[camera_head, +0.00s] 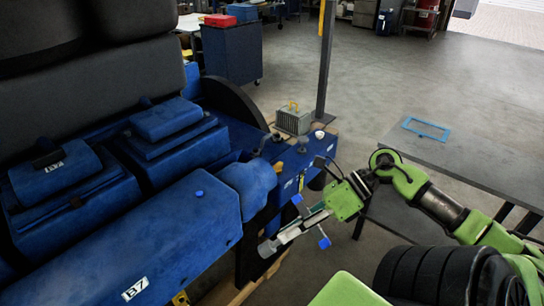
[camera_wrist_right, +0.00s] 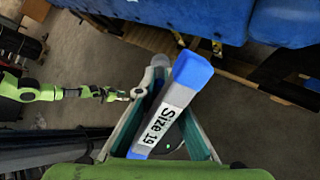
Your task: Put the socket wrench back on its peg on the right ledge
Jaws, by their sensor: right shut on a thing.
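My right gripper (camera_head: 310,220) is shut on the socket wrench (camera_head: 285,236), a grey bar with a blue end. The wrench is held in the air in front of the blue engine. In the right wrist view the wrench (camera_wrist_right: 163,118) lies between the teal fingers, with its blue end pointing away and a label reading "Size 19". The right ledge (camera_head: 320,157) is the blue shelf behind the gripper, with several small knobs or pegs on it; I cannot tell which is the wrench's. A green arm at the left of the wrist view, apparently mine, ends in a small gripper (camera_wrist_right: 136,93).
The large blue engine (camera_head: 150,240) fills the left. A grey table (camera_head: 470,155) with a blue frame (camera_head: 426,129) is at right. The floor beyond is open.

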